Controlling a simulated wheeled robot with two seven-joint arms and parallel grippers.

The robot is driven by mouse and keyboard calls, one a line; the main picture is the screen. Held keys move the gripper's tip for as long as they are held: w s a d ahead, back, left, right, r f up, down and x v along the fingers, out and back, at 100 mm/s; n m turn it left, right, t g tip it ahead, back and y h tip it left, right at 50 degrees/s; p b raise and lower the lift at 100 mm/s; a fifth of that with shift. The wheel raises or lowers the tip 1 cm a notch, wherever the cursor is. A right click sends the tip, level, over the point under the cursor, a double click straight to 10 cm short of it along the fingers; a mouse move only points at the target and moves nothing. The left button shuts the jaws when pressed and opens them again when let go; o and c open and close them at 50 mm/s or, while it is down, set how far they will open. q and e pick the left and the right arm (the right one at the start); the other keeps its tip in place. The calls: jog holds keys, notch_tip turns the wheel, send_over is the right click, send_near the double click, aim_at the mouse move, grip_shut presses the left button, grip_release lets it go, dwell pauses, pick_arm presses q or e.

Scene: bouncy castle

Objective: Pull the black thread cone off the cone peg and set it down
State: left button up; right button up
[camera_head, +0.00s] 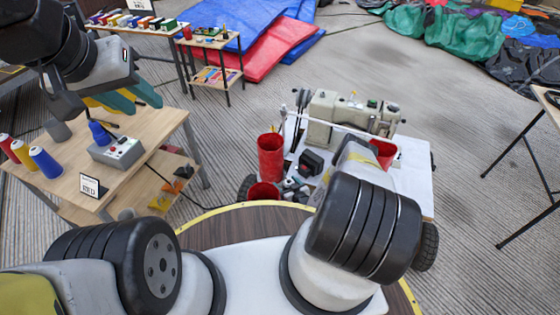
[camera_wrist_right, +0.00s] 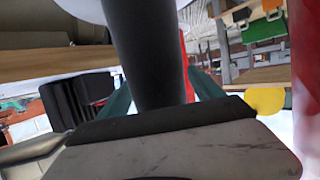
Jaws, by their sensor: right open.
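A dark grey to black tapered body, which looks like the black thread cone (camera_wrist_right: 150,50), stands close up in the middle of the right wrist view. The teal fingers of my right gripper (camera_wrist_right: 165,92) lie on either side of it, open. I cannot tell whether they touch it. The cone peg cannot be made out. In the head view my right arm reaches over the sewing machine trolley (camera_head: 415,195) and hides its gripper. My left gripper (camera_head: 132,98), with teal fingers apart, is empty above the wooden table (camera_head: 140,165) at left.
The trolley bears a beige sewing machine (camera_head: 345,115) and a red container (camera_head: 270,157). Red, yellow and blue cones (camera_head: 45,160), a grey control box (camera_head: 118,153) and a small sign (camera_head: 91,186) stand on the left table. A small shelf table (camera_head: 215,42) stands behind.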

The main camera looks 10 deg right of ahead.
jog(key=shift+c, duration=0.3)
grip_shut()
jog(key=shift+r, duration=0.15)
jog(key=shift+r, duration=0.1)
jog(key=shift+r, duration=3.85)
jog(key=shift+r, duration=0.1)
jog(key=shift+r, duration=1.95)
